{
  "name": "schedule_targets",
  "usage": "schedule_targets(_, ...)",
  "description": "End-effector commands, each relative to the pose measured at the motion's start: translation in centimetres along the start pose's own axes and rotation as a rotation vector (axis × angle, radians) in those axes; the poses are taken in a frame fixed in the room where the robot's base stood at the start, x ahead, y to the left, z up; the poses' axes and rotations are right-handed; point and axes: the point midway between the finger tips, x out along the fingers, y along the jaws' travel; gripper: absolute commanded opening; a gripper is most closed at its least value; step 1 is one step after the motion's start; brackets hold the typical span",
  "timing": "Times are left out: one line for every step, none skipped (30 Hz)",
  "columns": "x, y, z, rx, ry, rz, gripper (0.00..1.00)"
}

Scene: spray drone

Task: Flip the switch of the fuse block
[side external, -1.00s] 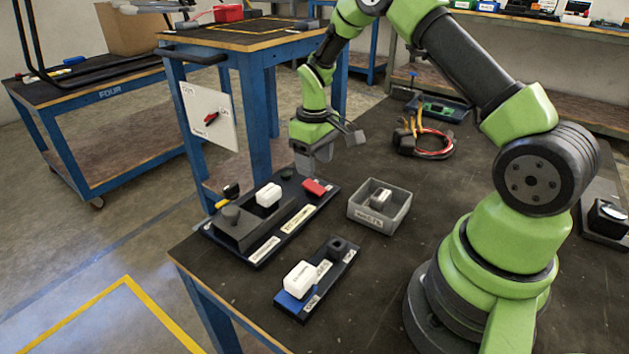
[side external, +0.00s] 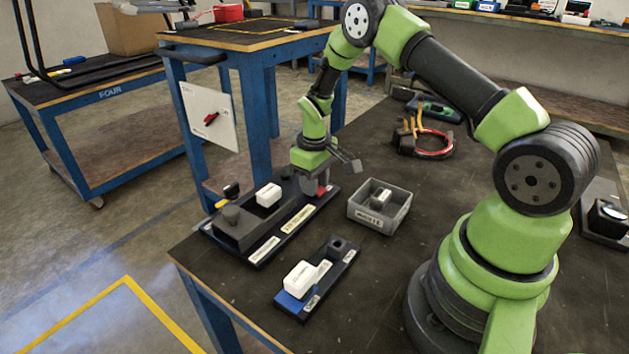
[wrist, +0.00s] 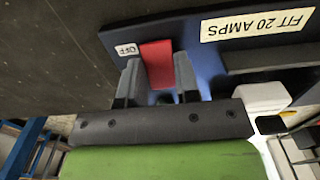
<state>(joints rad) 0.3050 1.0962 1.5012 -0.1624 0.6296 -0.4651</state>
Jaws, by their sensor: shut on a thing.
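The fuse block (side external: 293,232) is a dark board at the table's left edge, with a grey holder (side external: 240,230) and labels. Its red switch (side external: 323,191) is at the board's far right end, partly hidden by my gripper (side external: 316,187). In the wrist view the red switch (wrist: 157,62) stands between the two grey fingers of my gripper (wrist: 158,84), which is shut on it. An "OFF" label (wrist: 126,50) lies just left of the switch, and a "FIT 20 AMPS" label (wrist: 255,22) is to the right. A white fuse (side external: 268,195) sits on the block.
A grey open bin (side external: 365,218) with a small part inside stands right of the block. A smaller board (side external: 345,268) with a white fuse (side external: 300,277) is in front. A white panel with a red rotary switch (side external: 210,118) hangs behind. Cables (side external: 430,145) lie farther back.

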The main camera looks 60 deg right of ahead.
Motion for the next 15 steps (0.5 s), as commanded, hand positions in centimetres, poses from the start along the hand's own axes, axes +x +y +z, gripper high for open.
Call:
schedule_targets(-0.02, 0.04, -0.02, 0.000, -0.003, 0.000, 0.06)
schedule_targets(0.00, 0.03, -0.04, 0.000, -0.008, 0.000, 0.06)
schedule_targets(0.01, 0.03, -0.12, -0.001, -0.018, -0.001, 0.06)
schedule_targets(0.03, 0.03, -0.15, -0.003, -0.029, -0.001, 0.06)
schedule_targets(0.03, 0.02, -0.20, -0.003, -0.041, -0.002, 0.06)
schedule_targets(0.06, 0.02, -0.23, -0.005, -0.059, -0.002, 0.06)
schedule_targets(0.08, 0.02, -0.25, -0.005, -0.072, -0.002, 0.06)
schedule_targets(0.07, 0.01, -0.27, -0.004, -0.084, -0.002, 0.06)
schedule_targets(0.05, 0.02, -0.28, -0.005, -0.099, -0.001, 0.06)
schedule_targets(0.04, 0.02, -0.30, -0.003, -0.108, -0.001, 0.06)
schedule_targets(0.05, 0.03, -0.29, -0.004, -0.116, -0.001, 0.06)
schedule_targets(0.03, 0.03, -0.28, -0.003, -0.125, 0.000, 0.06)
schedule_targets(0.02, 0.04, -0.29, -0.003, -0.129, 0.000, 0.06)
schedule_targets(0.01, 0.03, -0.27, -0.002, -0.132, 0.000, 0.06)
schedule_targets(0.00, 0.02, -0.25, -0.001, -0.134, 0.000, 0.06)
